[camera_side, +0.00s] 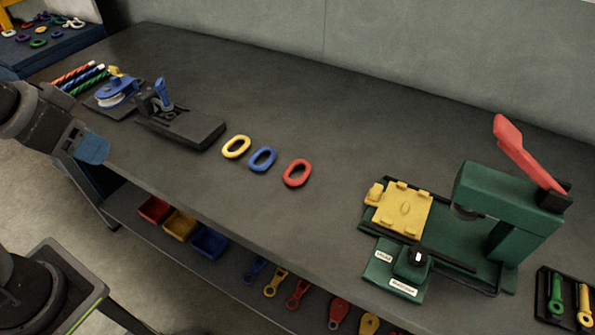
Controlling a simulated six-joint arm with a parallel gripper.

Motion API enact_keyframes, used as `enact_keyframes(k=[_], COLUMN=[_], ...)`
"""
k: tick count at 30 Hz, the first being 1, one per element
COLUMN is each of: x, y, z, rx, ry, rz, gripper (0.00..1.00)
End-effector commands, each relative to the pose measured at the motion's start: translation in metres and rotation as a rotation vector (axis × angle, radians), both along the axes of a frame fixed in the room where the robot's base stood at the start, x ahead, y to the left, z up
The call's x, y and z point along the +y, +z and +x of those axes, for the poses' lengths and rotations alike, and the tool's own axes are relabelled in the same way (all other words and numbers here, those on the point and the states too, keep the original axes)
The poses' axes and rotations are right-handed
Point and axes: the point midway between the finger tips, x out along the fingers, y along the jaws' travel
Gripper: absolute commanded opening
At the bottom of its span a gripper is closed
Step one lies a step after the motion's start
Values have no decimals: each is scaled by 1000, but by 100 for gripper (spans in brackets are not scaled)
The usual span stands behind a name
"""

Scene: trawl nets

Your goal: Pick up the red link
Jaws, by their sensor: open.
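The red link (297,173) is an oval ring lying flat on the dark bench top (330,110). It is the rightmost of a short row, with a blue link (262,159) and a yellow link (236,147) to its left. My gripper (92,147) is at the left, by the bench's front edge, well apart from the red link. It appears small and dark with a blue part, and nothing shows in it. Its fingertips are hard to make out.
A green press (508,205) with a red lever and a yellow plate (403,208) stands at the right. A dark clamp block (180,128) and a blue tool (118,92) stand at the left. Bins and hanging links are below. The bench behind the links is clear.

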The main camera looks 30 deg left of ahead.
Motion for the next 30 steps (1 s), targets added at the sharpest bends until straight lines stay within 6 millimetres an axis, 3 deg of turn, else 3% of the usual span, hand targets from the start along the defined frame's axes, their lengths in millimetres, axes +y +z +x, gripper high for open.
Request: enact_keyframes(k=[5,16,25,30], x=[0,0,-1,-11], y=[0,0,4,22], z=[0,0,5,38], rx=[0,0,7,65], ry=[0,0,-1,-5], rz=[0,0,-3,-19], gripper=[52,87,87,87])
